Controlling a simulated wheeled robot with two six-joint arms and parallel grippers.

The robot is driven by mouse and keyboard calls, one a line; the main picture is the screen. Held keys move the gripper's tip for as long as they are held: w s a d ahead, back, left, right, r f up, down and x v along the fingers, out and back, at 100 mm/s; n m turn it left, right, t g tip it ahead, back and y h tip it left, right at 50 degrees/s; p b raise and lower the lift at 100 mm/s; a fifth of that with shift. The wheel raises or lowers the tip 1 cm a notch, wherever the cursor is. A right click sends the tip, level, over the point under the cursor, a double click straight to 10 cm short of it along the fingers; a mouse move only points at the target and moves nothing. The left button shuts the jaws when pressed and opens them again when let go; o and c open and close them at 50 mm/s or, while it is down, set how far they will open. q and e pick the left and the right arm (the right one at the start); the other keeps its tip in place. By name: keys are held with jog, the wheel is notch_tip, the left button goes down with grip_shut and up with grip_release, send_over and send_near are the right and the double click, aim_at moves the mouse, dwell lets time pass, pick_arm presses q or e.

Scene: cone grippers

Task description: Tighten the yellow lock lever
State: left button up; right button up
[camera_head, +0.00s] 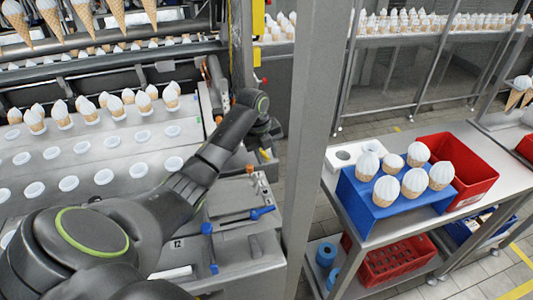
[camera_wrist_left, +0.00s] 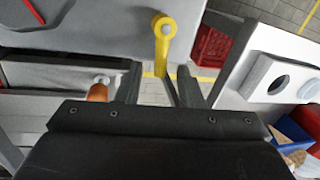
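The yellow lock lever (camera_wrist_left: 163,38) shows in the left wrist view, fixed by a round pivot to a grey metal panel, its arm hanging down toward my gripper. My left gripper (camera_wrist_left: 159,78) is open, with one dark finger on each side of the lever's lower part. A gap shows between the left finger and the lever; whether the right finger touches it I cannot tell. In the head view my left arm reaches up and right to the machine's edge; its fingers and the lever are not clear there. My right gripper is in neither view.
A blue holder (camera_head: 407,210) with several white-topped cones and a red crate (camera_head: 460,165) stand on the right table. A grey post (camera_head: 308,130) rises beside my left arm. A blue-handled clamp (camera_head: 240,220) sits below the arm. An orange knob (camera_wrist_left: 98,92) is left of my fingers.

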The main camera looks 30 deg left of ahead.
pick_arm(q)
jog(key=shift+f, duration=0.25)
grip_shut()
